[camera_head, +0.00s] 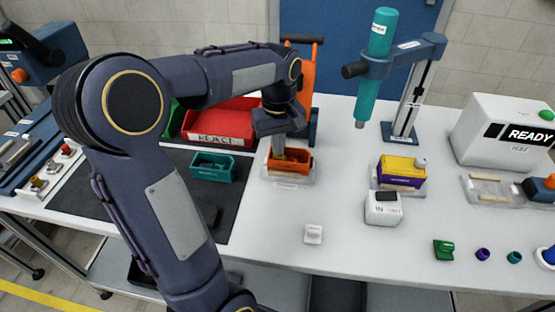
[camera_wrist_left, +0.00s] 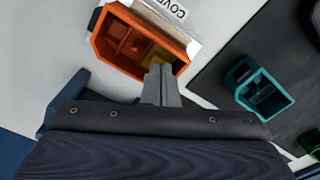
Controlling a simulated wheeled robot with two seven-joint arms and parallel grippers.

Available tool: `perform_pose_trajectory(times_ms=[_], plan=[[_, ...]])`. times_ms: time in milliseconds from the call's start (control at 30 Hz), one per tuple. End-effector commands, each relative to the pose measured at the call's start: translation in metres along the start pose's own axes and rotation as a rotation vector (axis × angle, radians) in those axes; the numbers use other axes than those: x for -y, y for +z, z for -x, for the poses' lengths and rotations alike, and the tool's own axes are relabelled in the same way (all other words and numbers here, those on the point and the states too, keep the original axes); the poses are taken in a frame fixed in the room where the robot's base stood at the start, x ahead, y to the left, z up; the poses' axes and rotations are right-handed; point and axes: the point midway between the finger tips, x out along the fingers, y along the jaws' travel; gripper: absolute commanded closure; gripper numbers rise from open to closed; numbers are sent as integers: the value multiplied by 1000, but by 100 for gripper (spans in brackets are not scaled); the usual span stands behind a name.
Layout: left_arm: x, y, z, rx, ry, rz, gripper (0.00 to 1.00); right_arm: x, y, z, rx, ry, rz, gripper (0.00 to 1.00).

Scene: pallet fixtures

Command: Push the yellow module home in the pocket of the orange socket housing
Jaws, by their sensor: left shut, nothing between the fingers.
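The orange socket housing (camera_head: 297,164) sits on a pale fixture on the white table in the head view. In the left wrist view the housing (camera_wrist_left: 112,45) is open on top, with inner walls. The yellow module (camera_wrist_left: 152,52) lies inside its pocket, partly hidden by my fingers; I cannot tell how deep it sits. My left gripper (camera_head: 279,154) points down into the housing. Its fingers, also in the left wrist view (camera_wrist_left: 160,70), are shut with nothing between them, and the tips are at the module. I cannot tell whether they touch it. My right gripper is not in view.
A teal housing (camera_head: 214,165) stands on the dark mat to the left, before the red reject bin (camera_head: 232,118). To the right are a purple-and-yellow unit (camera_head: 402,170), a white block (camera_head: 383,208) and a teal tool on a stand (camera_head: 407,110). The front middle is mostly clear.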

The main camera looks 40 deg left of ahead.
Motion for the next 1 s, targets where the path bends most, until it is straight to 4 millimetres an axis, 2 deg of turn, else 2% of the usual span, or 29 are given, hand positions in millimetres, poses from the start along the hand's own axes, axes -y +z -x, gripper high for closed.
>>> perform_pose_trajectory(times_ms=[267,1000], plan=[[0,0,5,0,0,0,100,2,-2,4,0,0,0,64],[0,0,64,0,0,0,100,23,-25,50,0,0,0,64]])
